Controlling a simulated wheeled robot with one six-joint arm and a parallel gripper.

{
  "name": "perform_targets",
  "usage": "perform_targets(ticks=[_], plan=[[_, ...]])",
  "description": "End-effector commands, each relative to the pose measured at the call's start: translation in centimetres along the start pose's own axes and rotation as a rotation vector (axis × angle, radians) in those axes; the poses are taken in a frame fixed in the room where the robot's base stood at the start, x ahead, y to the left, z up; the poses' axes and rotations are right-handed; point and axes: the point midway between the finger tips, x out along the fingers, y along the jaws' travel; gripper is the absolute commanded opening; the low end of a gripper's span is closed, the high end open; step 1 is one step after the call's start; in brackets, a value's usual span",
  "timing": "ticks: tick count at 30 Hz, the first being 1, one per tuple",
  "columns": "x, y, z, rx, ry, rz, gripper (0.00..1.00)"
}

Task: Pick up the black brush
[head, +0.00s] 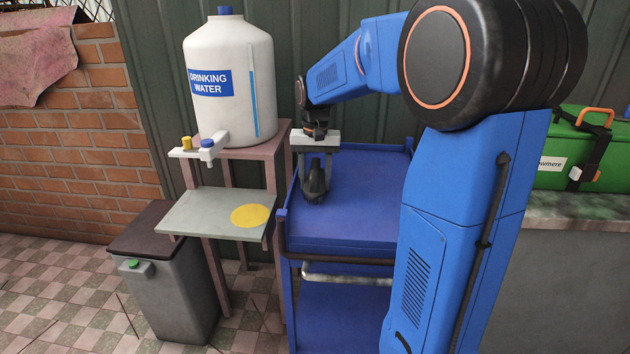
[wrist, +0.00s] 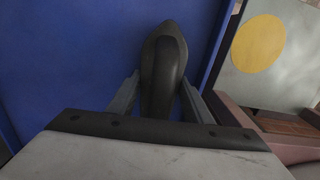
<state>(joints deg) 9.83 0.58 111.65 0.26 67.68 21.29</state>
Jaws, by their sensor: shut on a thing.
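The black brush (head: 316,181) is at the left side of the blue cart's top in the head view. In the wrist view the brush (wrist: 164,68) appears as a dark, rounded, elongated shape between the fingers. My gripper (head: 316,172) points down over the cart, with its fingers on both sides of the brush. In the wrist view my gripper (wrist: 160,98) is shut on the brush. I cannot tell whether the brush touches the cart top. Its lower part is hidden in the wrist view.
The blue cart (head: 365,205) has a raised rim. To its left, a stand (head: 200,215) holds a drinking water jug (head: 230,110) and a yellow disc (head: 250,215). A grey bin (head: 175,285) stands lower left. A green box (head: 575,160) sits on the right counter.

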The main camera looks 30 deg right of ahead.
Motion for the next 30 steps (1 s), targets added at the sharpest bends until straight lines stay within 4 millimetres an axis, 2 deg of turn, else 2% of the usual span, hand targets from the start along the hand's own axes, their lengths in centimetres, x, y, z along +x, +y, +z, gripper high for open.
perform_targets(ticks=[7, 15, 21, 30], plan=[[-1.2, 0.0, 0.0, 0.000, 0.001, -0.001, 0.21], [-6.0, -0.1, -0.1, 0.000, 0.003, -0.001, 0.21], [-8.8, -0.1, 0.0, 0.000, 0.002, -0.001, 0.21], [-10.1, 0.0, 0.0, 0.000, 0.000, 0.000, 0.21]])
